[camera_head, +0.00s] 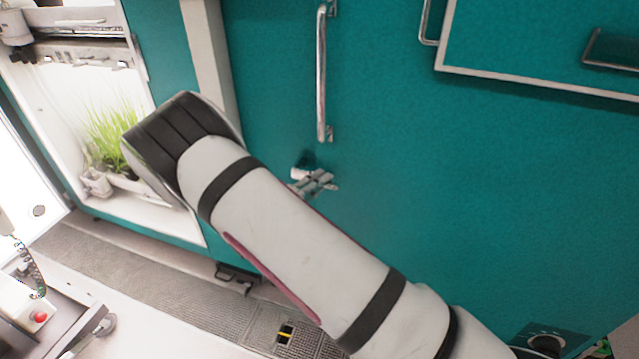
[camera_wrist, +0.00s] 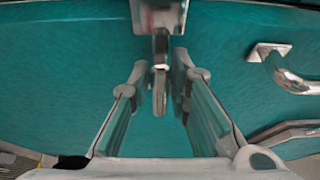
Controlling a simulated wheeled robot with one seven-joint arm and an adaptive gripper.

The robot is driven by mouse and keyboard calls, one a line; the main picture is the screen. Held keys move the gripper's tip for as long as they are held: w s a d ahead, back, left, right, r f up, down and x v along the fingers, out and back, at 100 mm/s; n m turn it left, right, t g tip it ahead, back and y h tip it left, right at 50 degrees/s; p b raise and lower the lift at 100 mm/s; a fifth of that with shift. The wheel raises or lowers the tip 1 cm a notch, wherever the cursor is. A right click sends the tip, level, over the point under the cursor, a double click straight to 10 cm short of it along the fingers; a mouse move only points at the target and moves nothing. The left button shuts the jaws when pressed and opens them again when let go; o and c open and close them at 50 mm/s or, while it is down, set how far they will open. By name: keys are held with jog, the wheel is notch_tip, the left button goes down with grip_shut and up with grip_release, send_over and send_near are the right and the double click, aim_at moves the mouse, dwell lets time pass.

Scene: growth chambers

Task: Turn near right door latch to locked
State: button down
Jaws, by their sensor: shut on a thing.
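The door latch shows in the wrist view as a metal plate (camera_wrist: 158,14) at the top middle, with a narrow lever (camera_wrist: 160,98) pointing down toward me. My gripper (camera_wrist: 161,80) has one finger on each side of the lever and is shut on it. In the head view, my gripper is mostly hidden behind my white arm. Small grey and white parts show beside the arm against the teal door (camera_head: 420,180), below the long bar handle; I cannot tell the latch from the fingers there.
A vertical metal bar handle (camera_head: 322,75) stands out from the door above the latch; a handle (camera_wrist: 280,68) also shows at right in the wrist view. At left, a lit chamber holds green plants (camera_head: 118,130). A cart with a red button (camera_head: 40,317) is at lower left.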

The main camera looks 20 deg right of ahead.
jog(key=c, duration=1.5)
grip_release()
jog(key=v, duration=1.2)
jog(key=shift+f, duration=0.1)
